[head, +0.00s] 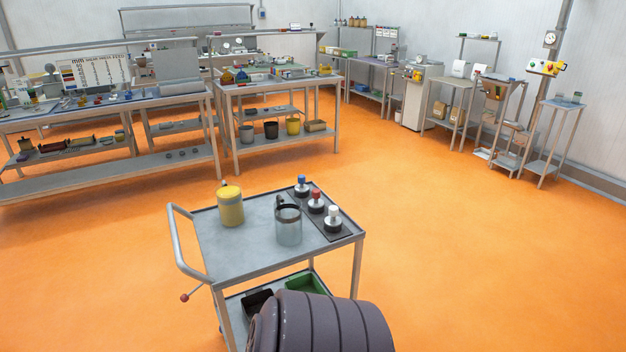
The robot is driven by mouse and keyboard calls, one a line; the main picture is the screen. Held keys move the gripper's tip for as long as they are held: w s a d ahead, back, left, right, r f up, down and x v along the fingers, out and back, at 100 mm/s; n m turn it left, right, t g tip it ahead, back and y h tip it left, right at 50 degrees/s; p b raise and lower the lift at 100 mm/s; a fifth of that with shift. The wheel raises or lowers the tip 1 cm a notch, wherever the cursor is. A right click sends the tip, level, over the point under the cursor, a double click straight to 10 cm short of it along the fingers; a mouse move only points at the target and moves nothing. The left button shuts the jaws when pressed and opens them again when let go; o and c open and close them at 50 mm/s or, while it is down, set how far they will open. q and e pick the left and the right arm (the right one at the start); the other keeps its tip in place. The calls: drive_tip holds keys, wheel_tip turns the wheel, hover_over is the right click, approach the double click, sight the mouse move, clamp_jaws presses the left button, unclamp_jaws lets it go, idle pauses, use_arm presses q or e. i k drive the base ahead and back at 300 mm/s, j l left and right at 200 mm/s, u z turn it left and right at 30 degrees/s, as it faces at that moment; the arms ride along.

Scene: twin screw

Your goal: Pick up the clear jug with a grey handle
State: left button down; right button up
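The clear jug (289,231) stands upright on the top of a grey metal trolley (255,257), near the middle of its front half. Its body looks see-through and greyish with a dark rim, and a dark grey handle part shows at its upper left. Neither my left nor my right gripper is in view. Nothing touches the jug.
A yellow lidded jug (230,208) stands left of the clear jug. A dark strip on the right holds blue-topped (302,188), red-topped (316,203) and white-topped (333,220) pieces. The trolley's handle (180,245) is on its left. Orange floor surrounds it; workbenches (180,90) stand behind.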

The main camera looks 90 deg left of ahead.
sight(229, 197)
drive_tip(key=u, duration=3.35)
drive_tip(key=i+j+u, duration=0.45)
drive_tip(key=j, duration=0.15)
drive_tip(key=i+j+u, duration=0.45)
drive_tip(key=i+j, duration=0.15)
drive_tip(key=i, duration=0.4)
drive_tip(key=i+j+u, duration=0.1)
drive_tip(key=i, duration=0.4)
drive_tip(key=i+z, duration=0.3)
drive_tip(key=i, duration=0.35)
drive_tip(key=i+z, duration=0.25)
drive_tip(key=i, duration=0.4)
drive_tip(key=i+z, duration=0.3)
drive_tip(key=i+j+z, duration=0.3)
drive_tip(key=i, duration=0.15)
drive_tip(key=i+j+z, duration=0.1)
drive_tip(key=i+z, duration=0.35)
drive_tip(key=z, duration=0.2)
drive_tip(key=i+j+z, duration=0.1)
drive_tip(key=z, duration=0.35)
drive_tip(key=i+j+z, duration=0.15)
drive_tip(key=z, duration=0.25)
drive_tip(key=i+j+z, duration=0.15)
drive_tip(key=z, duration=0.3)
drive_tip(key=i+j+z, duration=0.15)
drive_tip(key=z, duration=0.25)
drive_tip(key=j+z, duration=0.4)
drive_tip(key=i+l, duration=0.05)
